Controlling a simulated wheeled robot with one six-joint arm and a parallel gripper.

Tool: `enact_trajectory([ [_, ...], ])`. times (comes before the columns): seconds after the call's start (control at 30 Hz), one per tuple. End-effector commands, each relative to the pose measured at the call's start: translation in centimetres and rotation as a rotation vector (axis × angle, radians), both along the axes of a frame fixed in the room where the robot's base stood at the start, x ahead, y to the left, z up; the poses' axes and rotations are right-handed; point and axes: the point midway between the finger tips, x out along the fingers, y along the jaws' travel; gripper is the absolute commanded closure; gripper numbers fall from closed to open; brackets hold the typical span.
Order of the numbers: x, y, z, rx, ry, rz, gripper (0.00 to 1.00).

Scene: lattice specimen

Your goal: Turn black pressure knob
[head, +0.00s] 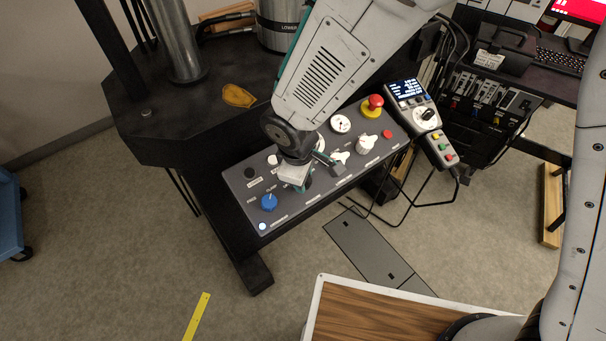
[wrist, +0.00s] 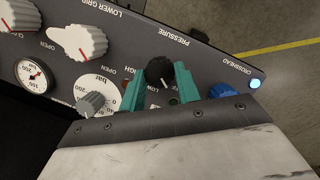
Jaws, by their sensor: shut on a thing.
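The black pressure knob (wrist: 159,71) sits on the grey control panel (wrist: 205,62), below the printed word PRESSURE in the wrist view. A pale pointer line shows on its face. My gripper (wrist: 160,84) has one teal finger on each side of the knob and is shut on it. In the head view my gripper (head: 304,184) is down at the panel (head: 328,187), and my arm and gripper mostly hide the knob there.
A blue knob (head: 269,202) and a lit button (head: 262,226) are at the panel's near-left end. White knobs (head: 366,144), a gauge (head: 341,123) and a red emergency stop (head: 375,102) are farther right. A control pendant (head: 420,115) stands beyond. A wood-topped surface (head: 365,312) is in front.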

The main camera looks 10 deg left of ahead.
Motion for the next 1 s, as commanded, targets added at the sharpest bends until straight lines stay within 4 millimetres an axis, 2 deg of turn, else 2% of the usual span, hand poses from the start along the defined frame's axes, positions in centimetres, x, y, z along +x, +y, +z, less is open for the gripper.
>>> enact_trajectory([
  [0.17, 0.0, 0.0, 0.0, 0.001, 0.0, 0.0, 0.91],
  [0.2, 0.0, 0.0, 0.0, 0.001, 0.0, 0.0, 0.62],
  [0.27, 0.0, 0.0, 0.0, 0.001, 0.0, 0.0, 0.46],
  [0.53, 0.0, 0.0, 0.1, 0.001, 0.0, -0.001, 0.46],
  [0.63, 0.0, 0.1, 0.6, 0.002, -0.001, -0.001, 0.46],
  [1.0, -0.9, 0.5, 6.5, 0.004, -0.003, 0.0, 0.46],
])
